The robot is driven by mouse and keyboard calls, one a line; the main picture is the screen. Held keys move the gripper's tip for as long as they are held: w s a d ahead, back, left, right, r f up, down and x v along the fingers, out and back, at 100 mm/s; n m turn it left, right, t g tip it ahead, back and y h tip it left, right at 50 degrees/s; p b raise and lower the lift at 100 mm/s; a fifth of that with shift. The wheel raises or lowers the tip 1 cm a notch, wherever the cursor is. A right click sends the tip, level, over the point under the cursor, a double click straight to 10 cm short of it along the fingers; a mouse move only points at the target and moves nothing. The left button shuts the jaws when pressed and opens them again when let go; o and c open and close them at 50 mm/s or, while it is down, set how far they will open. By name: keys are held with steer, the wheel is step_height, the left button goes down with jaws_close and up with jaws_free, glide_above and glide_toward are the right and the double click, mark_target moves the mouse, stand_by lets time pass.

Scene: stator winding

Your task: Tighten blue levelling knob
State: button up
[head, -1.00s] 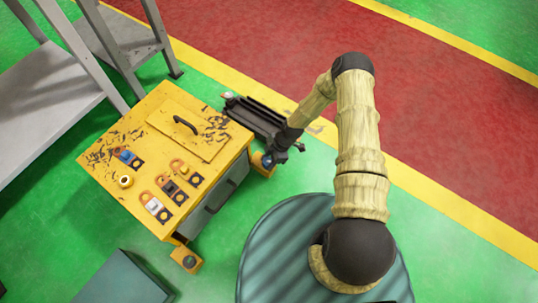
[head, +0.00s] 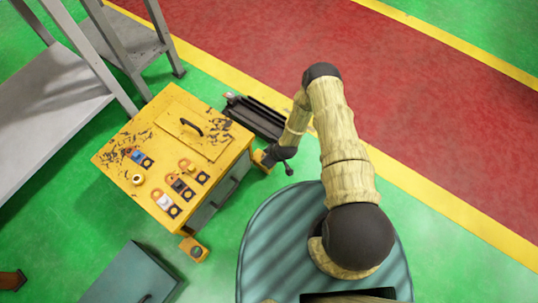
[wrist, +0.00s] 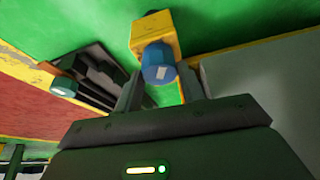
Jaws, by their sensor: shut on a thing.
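The blue levelling knob (wrist: 158,64) sits on a yellow corner bracket (wrist: 158,32) of the yellow cabinet, with a small white mark on its side. In the wrist view my gripper (wrist: 161,82) has one finger on each side of the knob and is shut on it. In the head view my gripper (head: 270,158) is low at the cabinet's right corner, and it hides the knob there. The yellow cabinet (head: 205,100) stands on the green floor. Another yellow foot (head: 193,249) with a darker knob shows at its front corner.
A dark rail-like unit (head: 255,115) lies just behind the gripper. Grey metal tables (head: 60,100) stand at the left. A teal box (head: 130,275) is in front of the cabinet. The red floor lane (head: 440,110) is clear.

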steer(key=m, duration=0.1)
steer(key=m+p, duration=0.1)
steer(key=m+t+h+p, duration=0.1)
steer(key=shift+a+r+m, duration=0.15)
steer(key=shift+r+m, duration=0.1)
steer(key=shift+m, duration=0.15)
steer(key=m+h+p, duration=0.1)
steer(key=m, duration=0.2)
steer(key=shift+a+m+t, duration=0.1)
steer(key=shift+m+t, duration=0.2)
steer(key=m+h, duration=0.1)
steer(key=m, duration=0.2)
steer(key=shift+a+f+m+h+p, duration=0.1)
steer(key=shift+f+m+h+p, duration=0.05)
steer(key=shift+m+h+p, duration=0.2)
steer(key=shift+m+h, duration=0.65)
steer(key=shift+m, duration=0.9)
steer(key=shift+w, duration=0.1)
steer(key=o, duration=0.9)
steer(key=shift+o, duration=0.3)
